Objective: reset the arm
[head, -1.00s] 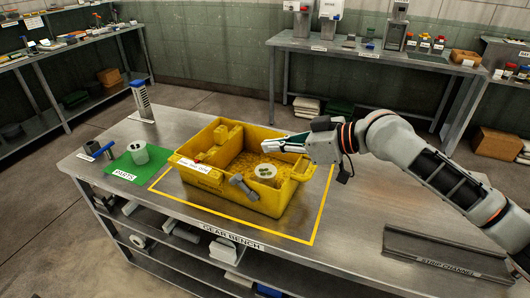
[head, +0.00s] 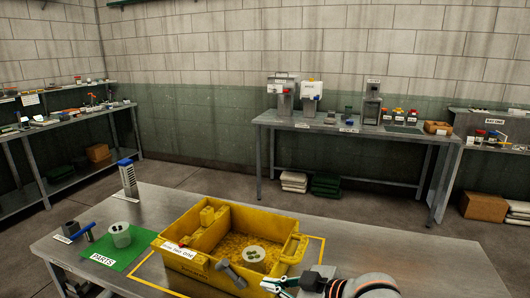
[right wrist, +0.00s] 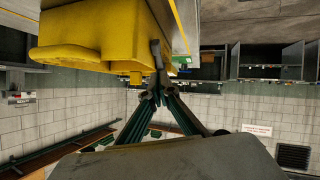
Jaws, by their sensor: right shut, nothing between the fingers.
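My right gripper (head: 268,283) shows at the bottom edge of the head view, just in front of the yellow bin's near right corner. Its fingers are shut and empty; they also meet in the right wrist view (right wrist: 157,88), close to the yellow bin's wall. Most of my right arm is cut off below the frame. The yellow bin (head: 190,262) stands on the gear bench (head: 400,240) inside a yellow taped outline. A round whitish part with dark holes (head: 254,255) sits in it, and a grey roller-like tool (head: 230,274) lies over its front wall. My left gripper is not in view.
A blue-topped rack (head: 127,178) and a blue-handled tool (head: 85,232) stand at the bench's left. The bench right of the bin looks clear. A back table (head: 345,127) holds machines and jars.

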